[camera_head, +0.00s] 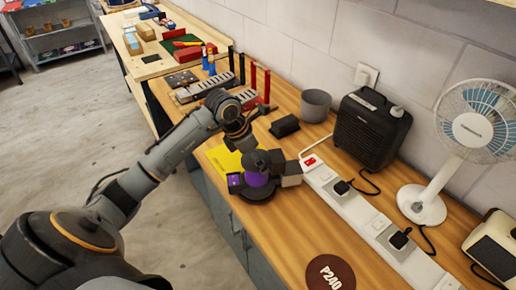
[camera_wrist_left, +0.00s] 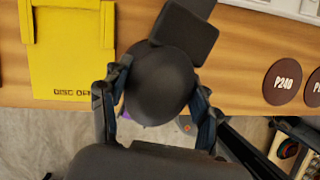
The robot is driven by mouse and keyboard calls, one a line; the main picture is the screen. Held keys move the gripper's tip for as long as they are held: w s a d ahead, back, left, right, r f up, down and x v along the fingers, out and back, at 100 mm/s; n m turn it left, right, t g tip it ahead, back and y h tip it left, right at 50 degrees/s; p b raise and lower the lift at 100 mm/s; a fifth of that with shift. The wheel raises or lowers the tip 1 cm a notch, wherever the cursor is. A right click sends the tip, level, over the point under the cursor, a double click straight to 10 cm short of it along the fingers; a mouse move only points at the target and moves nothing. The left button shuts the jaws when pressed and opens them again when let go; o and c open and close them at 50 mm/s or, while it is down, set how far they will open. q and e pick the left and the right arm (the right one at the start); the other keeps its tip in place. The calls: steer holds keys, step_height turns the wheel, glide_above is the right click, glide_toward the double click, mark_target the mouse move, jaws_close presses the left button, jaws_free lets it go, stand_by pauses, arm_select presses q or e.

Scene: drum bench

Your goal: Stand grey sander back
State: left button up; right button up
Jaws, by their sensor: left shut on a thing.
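The grey sander (camera_head: 258,178) is at the front edge of the wooden bench, with a purple band, a dark round pad low down and a grey block on its right side. In the left wrist view its dark rounded top (camera_wrist_left: 160,82) sits between my fingers. My left gripper (camera_head: 246,150) is shut on the sander from above; its fingers (camera_wrist_left: 158,100) lie on both sides of the top. I cannot tell whether the pad touches the bench. My right gripper is in neither view.
A yellow "DISC OFF" plate (camera_wrist_left: 72,55) lies beside the sander. A white power strip (camera_head: 350,205) runs to its right, with a black heater (camera_head: 370,128) and fan (camera_head: 430,195) behind. A brown P240 disc (camera_head: 330,272) lies nearer. A grey cup (camera_head: 315,105) stands farther back.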

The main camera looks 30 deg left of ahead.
arm_select(q)
steer(key=shift+w, duration=0.1)
steer(key=shift+f+b, duration=0.2)
steer(key=shift+b, duration=0.25)
steer(key=shift+d+f, duration=0.1)
